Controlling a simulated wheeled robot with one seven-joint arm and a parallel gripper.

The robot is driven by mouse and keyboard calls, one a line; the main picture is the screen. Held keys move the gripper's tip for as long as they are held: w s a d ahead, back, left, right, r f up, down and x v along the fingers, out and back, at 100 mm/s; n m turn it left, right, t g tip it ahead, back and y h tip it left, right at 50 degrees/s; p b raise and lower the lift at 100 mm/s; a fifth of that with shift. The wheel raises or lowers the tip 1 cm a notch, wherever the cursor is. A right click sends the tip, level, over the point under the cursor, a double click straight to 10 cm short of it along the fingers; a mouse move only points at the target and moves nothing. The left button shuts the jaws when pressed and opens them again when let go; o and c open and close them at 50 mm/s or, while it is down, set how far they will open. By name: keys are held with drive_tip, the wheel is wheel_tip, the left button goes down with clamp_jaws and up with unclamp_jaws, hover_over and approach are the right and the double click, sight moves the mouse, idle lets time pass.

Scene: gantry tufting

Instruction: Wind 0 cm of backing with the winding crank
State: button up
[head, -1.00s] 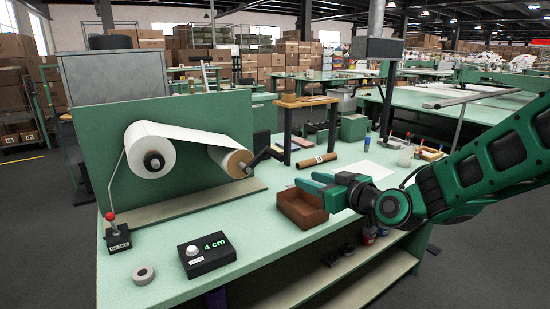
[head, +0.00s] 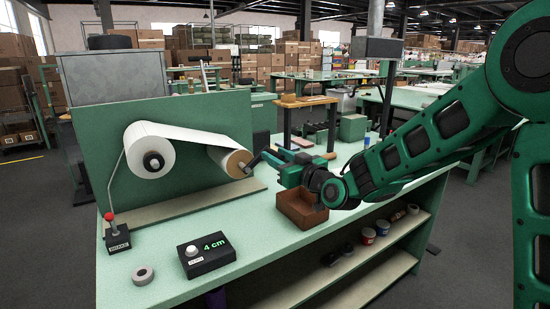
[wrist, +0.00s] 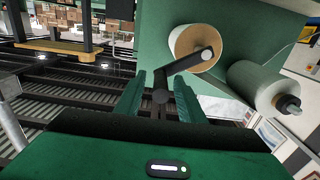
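The winding crank (head: 254,162) sticks out from the right-hand roll (head: 231,161) on the green upright panel. In the wrist view the dark crank arm (wrist: 187,65) runs from the hub of that roll down to its handle (wrist: 160,97). My gripper (head: 277,155) is at the crank. In the wrist view its two green fingers (wrist: 160,92) stand apart, one on each side of the handle, with visible gaps. White backing (head: 185,135) spans from the left roll (head: 150,158) to the right roll. The black counter box (head: 206,256) reads 4 cm.
A lever with a red knob (head: 110,217) stands on a black base at the panel's left. A tape ring (head: 143,275) lies at the table's front left. A brown open bin (head: 301,208) sits under my gripper. The table's front middle (head: 240,215) is clear.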

drive_tip(key=shift+w+a, duration=0.35)
drive_tip(key=shift+w, duration=0.1)
clamp_jaws()
drive_tip(key=shift+s+a+r+n, duration=0.2)
drive_tip(key=shift+r+n, duration=0.15)
drive_tip(key=shift+n, duration=0.25)
unclamp_jaws()
